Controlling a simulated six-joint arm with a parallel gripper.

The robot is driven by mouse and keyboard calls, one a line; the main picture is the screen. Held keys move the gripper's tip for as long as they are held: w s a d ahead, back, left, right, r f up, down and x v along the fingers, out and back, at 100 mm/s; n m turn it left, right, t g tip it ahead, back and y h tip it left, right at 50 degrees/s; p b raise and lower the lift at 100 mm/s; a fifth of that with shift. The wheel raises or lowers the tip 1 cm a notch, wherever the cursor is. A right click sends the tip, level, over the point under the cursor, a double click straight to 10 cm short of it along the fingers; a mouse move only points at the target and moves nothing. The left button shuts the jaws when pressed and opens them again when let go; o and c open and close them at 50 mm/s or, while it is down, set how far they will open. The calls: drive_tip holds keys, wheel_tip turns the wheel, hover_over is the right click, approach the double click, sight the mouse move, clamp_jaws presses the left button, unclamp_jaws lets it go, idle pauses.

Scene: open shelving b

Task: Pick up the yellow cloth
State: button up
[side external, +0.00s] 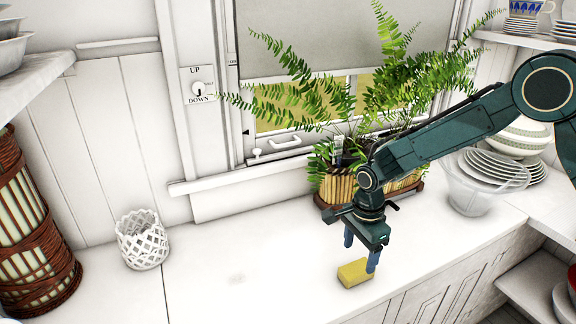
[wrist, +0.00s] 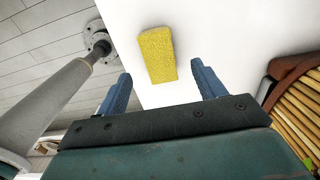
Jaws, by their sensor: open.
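The yellow cloth (side external: 354,273) is a small, block-like yellow piece lying on the white counter near its front edge. In the wrist view the yellow cloth (wrist: 157,54) lies ahead of the fingertips, roughly centred between them. My gripper (side external: 360,253) points down above the cloth, with its blue fingers spread. In the side view one finger overlaps the cloth's right end; I cannot tell whether they touch. In the wrist view my gripper (wrist: 160,82) is open, with nothing between its fingers.
Potted ferns in bamboo planters (side external: 338,188) stand behind my gripper by the window. A clear bowl (side external: 478,197) and stacked plates (side external: 508,166) are at right. A white lattice holder (side external: 142,240) and a wicker basket (side external: 28,245) are at left. The counter between is clear.

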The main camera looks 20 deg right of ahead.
sight(357, 268)
drive_tip(key=shift+f, duration=0.5)
drive_tip(key=shift+f, duration=0.15)
drive_tip(key=shift+f, duration=2.45)
drive_tip(key=c, duration=1.1)
drive_tip(key=shift+r, duration=0.1)
drive_tip(key=shift+c, duration=0.2)
wheel_tip(357, 268, up, 20)
drive_tip(key=shift+d, duration=0.1)
